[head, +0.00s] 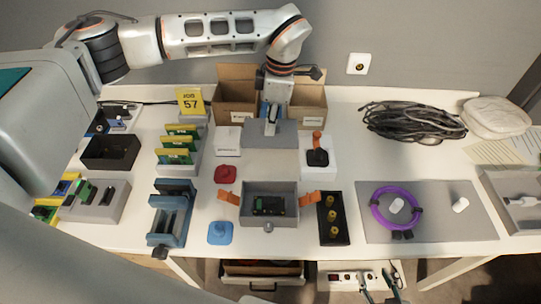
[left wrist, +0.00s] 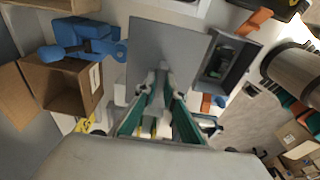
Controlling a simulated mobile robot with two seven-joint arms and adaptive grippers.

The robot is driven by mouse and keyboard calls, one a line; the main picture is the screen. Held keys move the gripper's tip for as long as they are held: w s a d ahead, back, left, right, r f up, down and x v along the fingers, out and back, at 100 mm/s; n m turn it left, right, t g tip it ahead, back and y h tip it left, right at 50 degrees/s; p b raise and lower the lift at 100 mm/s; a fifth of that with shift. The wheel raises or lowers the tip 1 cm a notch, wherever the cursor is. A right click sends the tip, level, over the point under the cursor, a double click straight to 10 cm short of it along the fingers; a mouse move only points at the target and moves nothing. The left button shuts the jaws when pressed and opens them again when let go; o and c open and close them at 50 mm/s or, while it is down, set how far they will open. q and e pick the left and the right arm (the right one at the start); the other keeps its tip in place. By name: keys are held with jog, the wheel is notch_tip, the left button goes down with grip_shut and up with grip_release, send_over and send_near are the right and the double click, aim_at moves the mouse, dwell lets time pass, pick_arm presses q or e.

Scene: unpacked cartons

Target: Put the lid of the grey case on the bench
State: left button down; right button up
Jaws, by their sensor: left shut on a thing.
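The flat grey lid (head: 256,134) is behind the grey case in the head view. It also shows as a flat panel in the left wrist view (left wrist: 150,42). My left gripper (head: 271,121) is shut on the lid; its fingers also show in the left wrist view (left wrist: 160,88). I cannot tell whether the lid touches the bench. The open grey case (head: 268,219) holds a dark part (head: 268,205) and has an orange flap at each side. My right gripper (head: 381,285) is low at the front edge, fingers apart and empty.
The white bench (head: 345,125) has free room right of the lid. An open carton (head: 236,91) stands close behind my left gripper. A white box (head: 228,141) is left of the lid, and a white tray with a black-and-orange item (head: 318,157) is right.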

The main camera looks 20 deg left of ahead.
pick_arm(q)
notch_tip(320, 180, down, 13)
jog(key=shift+r, duration=0.1)
dwell(0.4)
jog(key=shift+f, duration=0.2)
jog(key=c, duration=2.1)
grip_release()
jog(key=shift+s, duration=0.1)
jog(key=shift+c, duration=0.2)
jog(key=r, duration=0.7)
jog(key=d+r, duration=0.1)
jog(key=r, duration=0.3)
jog(key=shift+w+d, duration=0.1)
jog(key=shift+w, duration=0.2)
jog(key=shift+d+r, duration=0.1)
jog(key=shift+r, duration=0.6)
